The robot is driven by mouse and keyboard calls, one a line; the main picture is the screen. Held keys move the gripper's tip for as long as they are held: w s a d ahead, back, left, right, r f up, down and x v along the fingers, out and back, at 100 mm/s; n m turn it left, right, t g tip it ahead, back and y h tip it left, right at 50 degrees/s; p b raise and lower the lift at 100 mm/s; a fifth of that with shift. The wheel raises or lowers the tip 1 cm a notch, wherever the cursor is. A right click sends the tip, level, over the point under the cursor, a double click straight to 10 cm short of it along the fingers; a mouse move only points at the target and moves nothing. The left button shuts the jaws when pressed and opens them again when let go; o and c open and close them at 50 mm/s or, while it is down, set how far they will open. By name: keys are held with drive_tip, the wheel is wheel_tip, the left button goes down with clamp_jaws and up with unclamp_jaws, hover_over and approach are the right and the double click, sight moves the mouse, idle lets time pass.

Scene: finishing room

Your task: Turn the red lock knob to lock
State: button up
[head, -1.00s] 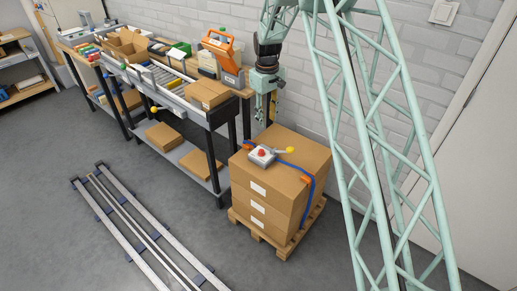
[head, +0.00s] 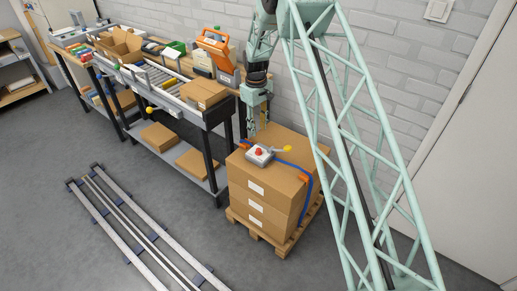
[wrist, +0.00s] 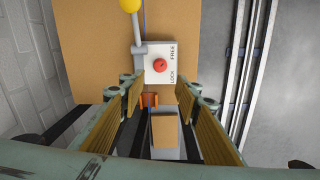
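The red lock knob (head: 259,152) sits on a small grey-white lock box on top of the carton stack. In the wrist view the round red knob (wrist: 159,65) is on a white plate (wrist: 165,49) marked FREE and LOCK. I cannot tell which mark it points to. A lever with a yellow ball (head: 287,149) extends from the box; the ball also shows in the wrist view (wrist: 131,4). My gripper (head: 256,124) is above the stack, pointing down. In the wrist view my gripper (wrist: 158,98) has its fingers wide apart, empty, and the knob shows beyond their tips.
The carton stack (head: 262,203) stands on a wooden pallet, with a blue strap (head: 309,187) and orange corner pieces. A bench with a conveyor (head: 160,78) and a carton (head: 204,93) stands to the left. A brick wall is behind. Floor rails (head: 135,232) lie in front.

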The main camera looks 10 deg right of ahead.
sight(259, 149)
drive_tip(key=shift+f, duration=0.1)
drive_tip(key=shift+w+d+f+b, duration=0.1)
drive_tip(key=shift+f+b, duration=0.4)
drive_tip(key=shift+f, duration=2.9)
drive_tip(key=shift+w+d+f+b, duration=0.1)
drive_tip(key=shift+f+b, duration=0.4)
drive_tip(key=shift+f, duration=2.85)
drive_tip(key=shift+c, duration=0.5)
drive_tip(key=c, duration=0.7)
